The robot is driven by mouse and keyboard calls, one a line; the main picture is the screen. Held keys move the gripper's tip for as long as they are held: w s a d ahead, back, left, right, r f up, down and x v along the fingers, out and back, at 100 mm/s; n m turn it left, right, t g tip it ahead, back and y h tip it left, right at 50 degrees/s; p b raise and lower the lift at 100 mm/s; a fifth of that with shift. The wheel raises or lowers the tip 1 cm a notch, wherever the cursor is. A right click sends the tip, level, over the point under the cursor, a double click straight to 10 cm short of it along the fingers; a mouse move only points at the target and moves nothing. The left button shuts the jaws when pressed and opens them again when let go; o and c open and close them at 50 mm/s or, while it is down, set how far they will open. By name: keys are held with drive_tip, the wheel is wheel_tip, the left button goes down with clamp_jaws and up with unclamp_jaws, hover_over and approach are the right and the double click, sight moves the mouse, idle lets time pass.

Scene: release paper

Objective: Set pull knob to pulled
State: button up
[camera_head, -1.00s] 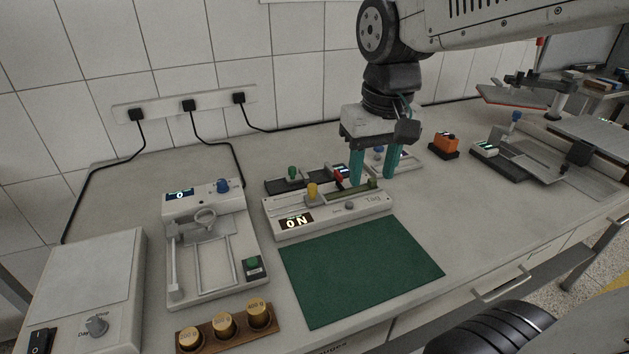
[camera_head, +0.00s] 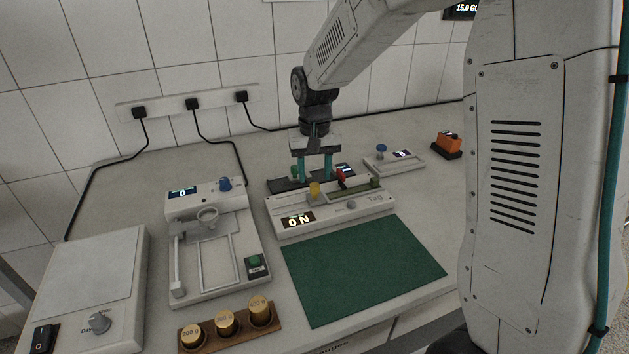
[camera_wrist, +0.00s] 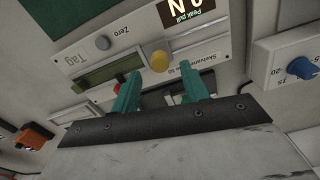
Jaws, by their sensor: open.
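A yellow knob (camera_head: 314,189) stands on a long white device (camera_head: 290,226) marked "Tag" with a "0 N" display. In the wrist view the yellow knob (camera_wrist: 160,61) sits beside the "Peak pull" display and just beyond the gap between my fingers. No label names the pull knob, so I cannot be sure it is this one. My gripper (camera_head: 315,178) is open and points down behind the yellow knob, over the device's back edge. Its two teal fingers also show in the wrist view (camera_wrist: 163,87), apart, with nothing held between them.
A black fixture with a green knob (camera_head: 295,171) lies behind the device, and a red part (camera_head: 341,174) is close to the right finger. A tester with a blue knob (camera_head: 224,184) stands left. The green mat (camera_head: 362,268) in front is clear.

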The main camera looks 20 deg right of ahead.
sight(315, 184)
drive_tip(key=shift+f, duration=1.55)
